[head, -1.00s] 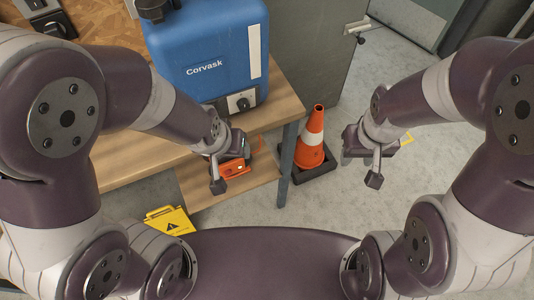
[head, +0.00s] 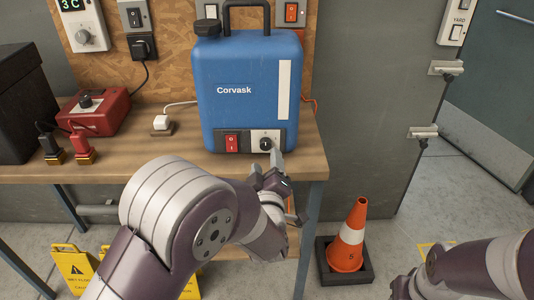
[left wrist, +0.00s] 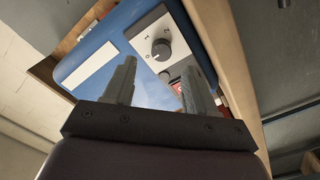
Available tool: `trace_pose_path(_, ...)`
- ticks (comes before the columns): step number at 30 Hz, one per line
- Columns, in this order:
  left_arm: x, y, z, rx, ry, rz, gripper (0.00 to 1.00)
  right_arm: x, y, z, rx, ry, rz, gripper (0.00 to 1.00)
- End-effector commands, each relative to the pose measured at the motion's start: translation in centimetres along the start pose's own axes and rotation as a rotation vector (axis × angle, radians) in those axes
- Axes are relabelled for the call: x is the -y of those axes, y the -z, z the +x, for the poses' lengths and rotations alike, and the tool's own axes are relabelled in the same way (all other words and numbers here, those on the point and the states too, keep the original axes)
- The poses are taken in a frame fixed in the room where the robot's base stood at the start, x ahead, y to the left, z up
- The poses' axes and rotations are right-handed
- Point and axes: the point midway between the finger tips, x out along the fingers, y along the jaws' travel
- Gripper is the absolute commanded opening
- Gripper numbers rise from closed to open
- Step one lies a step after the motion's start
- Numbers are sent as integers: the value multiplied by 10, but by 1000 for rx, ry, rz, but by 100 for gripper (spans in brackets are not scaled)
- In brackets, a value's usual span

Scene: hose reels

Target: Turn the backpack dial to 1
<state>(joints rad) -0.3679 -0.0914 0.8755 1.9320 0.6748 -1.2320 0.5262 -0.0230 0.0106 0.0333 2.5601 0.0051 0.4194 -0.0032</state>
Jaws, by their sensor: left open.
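The blue backpack (head: 245,85), lettered "Corvask", stands upright on the wooden bench. Its black dial (head: 266,144) sits on a pale plate low on the front, right of a red rocker switch (head: 231,143). My left gripper (head: 277,165) is just in front of and below the dial. In the left wrist view its two fingers (left wrist: 157,84) are apart with nothing between them, and the dial lies beyond their tips. My right gripper is out of view.
A red box with a knob (head: 93,110) and plugs stand left on the bench (head: 180,165). A dark box (head: 22,100) is at the far left. Below are a traffic cone (head: 349,238) and yellow caution signs (head: 75,270).

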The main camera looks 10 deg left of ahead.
Motion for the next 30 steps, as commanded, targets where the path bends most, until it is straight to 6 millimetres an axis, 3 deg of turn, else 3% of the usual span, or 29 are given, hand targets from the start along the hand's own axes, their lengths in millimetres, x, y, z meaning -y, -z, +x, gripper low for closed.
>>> trace_pose_path(3,1,0,26,-2,1,0,56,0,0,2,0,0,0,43)
trace_pose_path(7,0,0,44,0,0,1,56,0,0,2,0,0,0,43)
trace_pose_path(19,0,0,53,2,0,1,56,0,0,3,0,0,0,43)
trace_pose_path(24,0,0,53,2,0,2,1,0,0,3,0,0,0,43)
trace_pose_path(30,0,0,53,2,0,7,0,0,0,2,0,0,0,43)
